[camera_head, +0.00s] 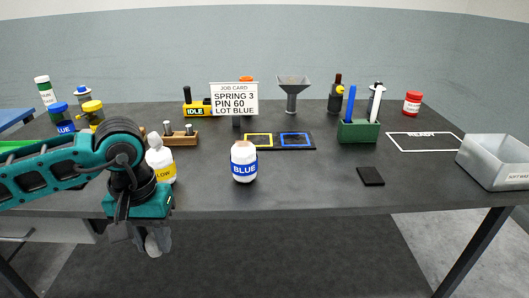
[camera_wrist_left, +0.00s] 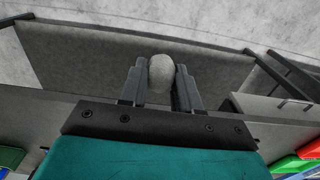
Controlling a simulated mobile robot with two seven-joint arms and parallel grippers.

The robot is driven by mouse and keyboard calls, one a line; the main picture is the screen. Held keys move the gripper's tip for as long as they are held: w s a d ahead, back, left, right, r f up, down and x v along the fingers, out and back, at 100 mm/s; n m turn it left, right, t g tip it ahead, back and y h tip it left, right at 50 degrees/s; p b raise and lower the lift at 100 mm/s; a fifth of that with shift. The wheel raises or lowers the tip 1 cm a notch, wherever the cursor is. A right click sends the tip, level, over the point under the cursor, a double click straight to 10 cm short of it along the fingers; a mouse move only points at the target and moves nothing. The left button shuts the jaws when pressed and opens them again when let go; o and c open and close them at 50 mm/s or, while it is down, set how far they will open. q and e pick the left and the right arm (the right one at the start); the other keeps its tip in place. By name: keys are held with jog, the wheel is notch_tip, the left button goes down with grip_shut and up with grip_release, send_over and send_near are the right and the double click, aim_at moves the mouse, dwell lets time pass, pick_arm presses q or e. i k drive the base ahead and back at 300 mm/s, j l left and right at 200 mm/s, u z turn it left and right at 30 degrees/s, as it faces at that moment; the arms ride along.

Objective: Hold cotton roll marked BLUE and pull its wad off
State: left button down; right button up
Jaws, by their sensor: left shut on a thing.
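The cotton roll marked BLUE (camera_head: 244,169) stands upright on the table, white with a blue label. Its top looks flat and beige, with no wad standing up from it. My left gripper (camera_head: 150,240) is in front of the table's front edge, pointing down, clear of the BLUE roll. It is shut on a pale rounded wad (camera_head: 153,244). In the left wrist view the wad (camera_wrist_left: 161,72) sits between the two fingers (camera_wrist_left: 161,88). My right gripper is in neither view.
The roll marked YELLOW (camera_head: 161,164), with a white rounded top, stands just behind my left arm. A job card (camera_head: 234,98) reads LOT BLUE. The table front around the BLUE roll is clear.

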aim_at(244, 158)
jog(key=z, duration=1.05)
jog(key=i+j+z, duration=0.15)
jog(key=i, duration=0.4)
jog(key=i+j+z, duration=0.1)
jog(key=i+j, duration=0.15)
jog(key=i, duration=0.25)
